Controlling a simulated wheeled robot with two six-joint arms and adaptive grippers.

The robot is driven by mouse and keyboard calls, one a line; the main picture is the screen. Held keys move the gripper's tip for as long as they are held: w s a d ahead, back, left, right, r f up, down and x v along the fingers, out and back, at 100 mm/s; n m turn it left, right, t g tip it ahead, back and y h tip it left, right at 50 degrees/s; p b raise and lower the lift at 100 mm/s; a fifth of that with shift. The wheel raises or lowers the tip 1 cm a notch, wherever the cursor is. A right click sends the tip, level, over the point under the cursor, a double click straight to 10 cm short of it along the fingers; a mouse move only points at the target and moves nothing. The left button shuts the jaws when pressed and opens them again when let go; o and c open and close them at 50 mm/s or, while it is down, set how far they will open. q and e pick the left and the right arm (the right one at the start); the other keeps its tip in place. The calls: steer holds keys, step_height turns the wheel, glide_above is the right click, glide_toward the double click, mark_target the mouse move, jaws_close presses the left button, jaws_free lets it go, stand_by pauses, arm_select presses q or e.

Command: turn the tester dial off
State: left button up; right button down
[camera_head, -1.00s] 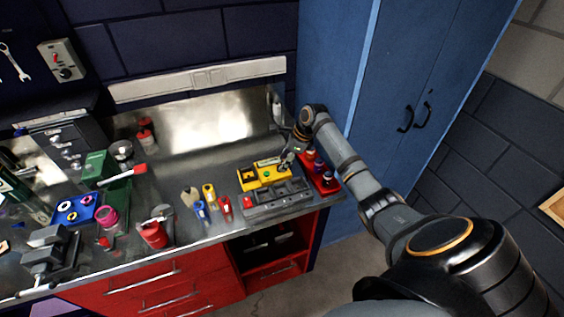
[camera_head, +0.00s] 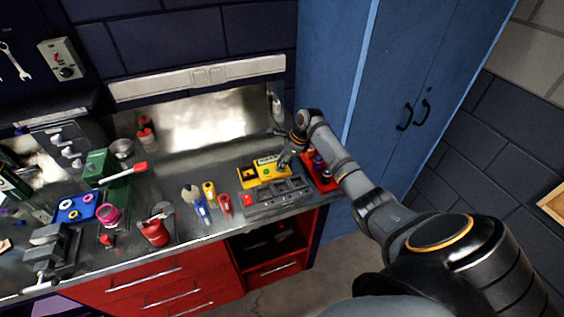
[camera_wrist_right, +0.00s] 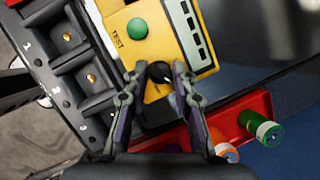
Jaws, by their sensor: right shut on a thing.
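The yellow tester (camera_head: 247,181) stands on the metal bench at the right, behind a dark slotted tray. In the head view my right gripper (camera_head: 284,161) reaches down to the right end of the tester and hides the dial. The dial's exact setting cannot be read. My left gripper is out of view.
The dark slotted tray (camera_head: 278,197) lies just in front of the tester. A red bin (camera_head: 324,177) with small bottles stands close on the right. Colored hand tools (camera_head: 209,195) lie to the left. A blue cabinet (camera_head: 385,80) rises beside the bench.

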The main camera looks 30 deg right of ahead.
steer(key=shift+r+n+p, duration=0.1)
steer(key=shift+n+p, duration=0.35)
steer(key=shift+n, duration=0.25)
steer(key=shift+w+n+g+y, duration=0.15)
steer(key=shift+n+g+y, duration=0.25)
steer(key=shift+n, duration=0.4)
steer(key=n+g, duration=0.1)
steer(key=n, duration=0.1)
steer(key=shift+w+d+n+y, duration=0.1)
steer(key=shift+n+y, duration=0.2)
steer(key=shift+f+n+g+b, duration=0.25)
steer(key=shift+n+g+b, duration=0.05)
steer(key=shift+n+b, duration=0.6)
steer(key=n+g+b, duration=0.1)
steer(key=n+b, duration=0.2)
steer(key=shift+w, duration=0.15)
arm_select(q)
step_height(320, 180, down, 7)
steer(key=b, duration=0.2)
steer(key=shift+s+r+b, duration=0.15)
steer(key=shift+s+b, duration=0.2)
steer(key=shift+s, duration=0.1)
arm_select(e)
steer(key=shift+r+n+g, duration=0.15)
steer(key=shift+n+g, duration=0.35)
steer(key=shift+n, duration=0.5)
